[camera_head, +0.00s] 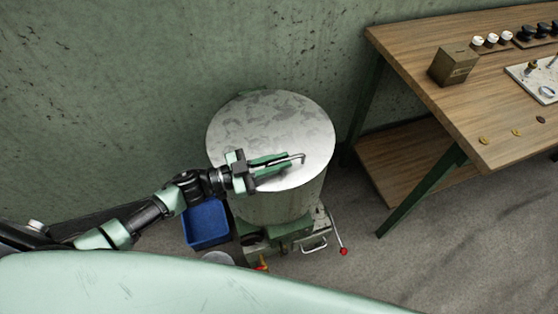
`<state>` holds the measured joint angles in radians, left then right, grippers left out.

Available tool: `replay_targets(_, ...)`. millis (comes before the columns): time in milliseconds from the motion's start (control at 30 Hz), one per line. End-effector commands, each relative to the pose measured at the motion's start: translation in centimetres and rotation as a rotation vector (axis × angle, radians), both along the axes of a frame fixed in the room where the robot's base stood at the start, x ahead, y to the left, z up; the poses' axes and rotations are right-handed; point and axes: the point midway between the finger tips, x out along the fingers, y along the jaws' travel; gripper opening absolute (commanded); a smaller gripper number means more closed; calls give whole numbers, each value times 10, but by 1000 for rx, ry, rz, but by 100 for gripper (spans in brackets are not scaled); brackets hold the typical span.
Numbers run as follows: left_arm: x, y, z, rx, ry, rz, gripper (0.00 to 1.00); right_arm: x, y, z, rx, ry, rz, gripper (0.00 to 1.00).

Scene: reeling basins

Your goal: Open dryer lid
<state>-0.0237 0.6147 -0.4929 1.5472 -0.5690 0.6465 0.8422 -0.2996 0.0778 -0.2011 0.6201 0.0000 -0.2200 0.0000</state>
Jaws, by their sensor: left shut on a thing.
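The dryer (280,207) is a grey metal drum standing on the floor against the green wall. Its round lid (262,118) lies flat on top and looks closed. A thin bent metal handle (299,157) shows on the right part of the lid. My left gripper (285,160) reaches over the lid from the left and is shut on the handle. The fingers hide part of the handle and the lid beneath. My right gripper is not in view.
A blue bin (206,223) sits on the floor left of the dryer. A lever with a red knob (343,251) sticks out at the dryer's lower right. A wooden table (440,80) with a box (453,65) and small items stands to the right. The wall is close behind the lid.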

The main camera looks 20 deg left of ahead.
Motion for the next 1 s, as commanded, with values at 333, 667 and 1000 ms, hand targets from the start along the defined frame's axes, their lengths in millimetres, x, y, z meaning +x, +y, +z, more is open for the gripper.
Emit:
replay_targets(333, 15, 11, 67, -85, 130, 5, 0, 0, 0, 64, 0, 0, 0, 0)
replay_targets(667, 53, 36, 153, -249, 372, 6, 0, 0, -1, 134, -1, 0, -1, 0)
replay_targets(1000, 116, 79, 220, -432, 637, 6, 0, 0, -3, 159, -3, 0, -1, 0)
